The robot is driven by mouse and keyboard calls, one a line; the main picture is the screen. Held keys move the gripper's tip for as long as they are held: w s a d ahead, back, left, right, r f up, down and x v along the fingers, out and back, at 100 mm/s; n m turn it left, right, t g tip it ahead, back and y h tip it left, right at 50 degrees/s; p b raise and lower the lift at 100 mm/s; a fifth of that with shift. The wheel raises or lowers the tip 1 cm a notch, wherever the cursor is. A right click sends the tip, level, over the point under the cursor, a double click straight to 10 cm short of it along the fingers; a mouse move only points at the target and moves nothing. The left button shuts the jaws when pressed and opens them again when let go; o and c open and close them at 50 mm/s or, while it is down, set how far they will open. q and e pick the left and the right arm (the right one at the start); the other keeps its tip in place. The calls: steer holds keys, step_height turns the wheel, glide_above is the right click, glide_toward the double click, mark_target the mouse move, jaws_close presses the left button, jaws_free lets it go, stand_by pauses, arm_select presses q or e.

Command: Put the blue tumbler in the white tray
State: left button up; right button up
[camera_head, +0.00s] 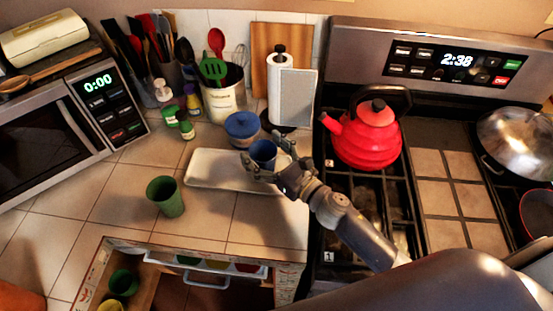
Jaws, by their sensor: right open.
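The blue tumbler (263,153) is at the right part of the white tray (212,172), between the fingers of my right gripper (262,165). It looks upright. I cannot tell whether its base rests on the tray, as the fingers hide its lower part. My right gripper is open, with its fingers spread around the tumbler, and its arm comes in from the lower right. My left gripper is not in the view.
A green tumbler (165,196) stands on the tiled counter in front of the tray. A blue lidded bowl (242,128) sits just behind the tray. A red kettle (367,138) stands on the stove to the right. An open drawer (140,284) lies below the counter.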

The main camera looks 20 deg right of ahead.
steer(key=b+v, duration=0.4)
steer(key=v, duration=0.8)
